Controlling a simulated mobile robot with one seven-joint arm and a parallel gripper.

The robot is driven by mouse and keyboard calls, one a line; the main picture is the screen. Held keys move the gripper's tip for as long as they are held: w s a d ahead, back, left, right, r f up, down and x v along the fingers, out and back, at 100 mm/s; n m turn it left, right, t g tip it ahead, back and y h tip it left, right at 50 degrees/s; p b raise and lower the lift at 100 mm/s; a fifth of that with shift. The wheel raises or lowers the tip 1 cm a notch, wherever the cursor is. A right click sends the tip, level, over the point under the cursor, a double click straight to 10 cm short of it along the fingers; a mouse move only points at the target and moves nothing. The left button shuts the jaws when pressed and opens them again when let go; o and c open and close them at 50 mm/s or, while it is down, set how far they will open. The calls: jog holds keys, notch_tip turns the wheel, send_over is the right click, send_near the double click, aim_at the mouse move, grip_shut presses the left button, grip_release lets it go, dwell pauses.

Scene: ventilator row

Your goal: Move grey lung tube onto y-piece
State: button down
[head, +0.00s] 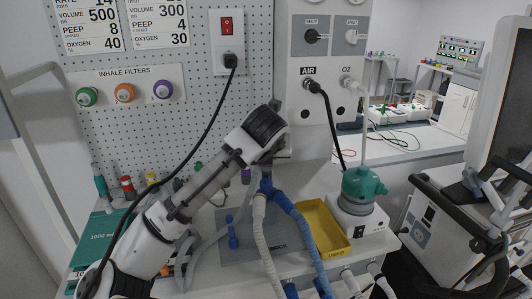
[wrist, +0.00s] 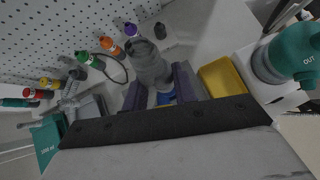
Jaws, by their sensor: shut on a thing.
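My gripper (head: 268,168) points down at the middle of the bench, just above the blue y-piece (head: 267,188). In the wrist view my jaws (wrist: 160,88) are shut around the grey end of the lung tube (wrist: 150,66). A bit of blue y-piece (wrist: 166,98) shows between the jaws, below the grey end. Whether the grey end touches or sits on the y-piece cannot be told. White and blue hoses run from the y-piece toward the front. The grey tube (head: 207,241) curves over the bench on the left, partly behind my arm.
A yellow tray (head: 322,228) and a green-topped humidifier (head: 361,188) stand to the right. A pegboard wall with inhale filters (head: 125,93) is behind. A black cable (head: 213,112) hangs across near my arm. A loose blue part (head: 232,235) lies left of the hoses.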

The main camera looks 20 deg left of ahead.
aim_at(266, 170)
jog(key=shift+f+b, duration=0.4)
jog(key=shift+f, duration=0.4)
jog(key=shift+s+f+b, duration=0.1)
jog(key=shift+f+b, duration=0.75)
jog(key=shift+f, duration=0.8)
dwell(1.2)
jog(key=c, duration=1.1)
grip_release()
jog(key=shift+o, duration=0.3)
jog(key=shift+r, duration=0.1)
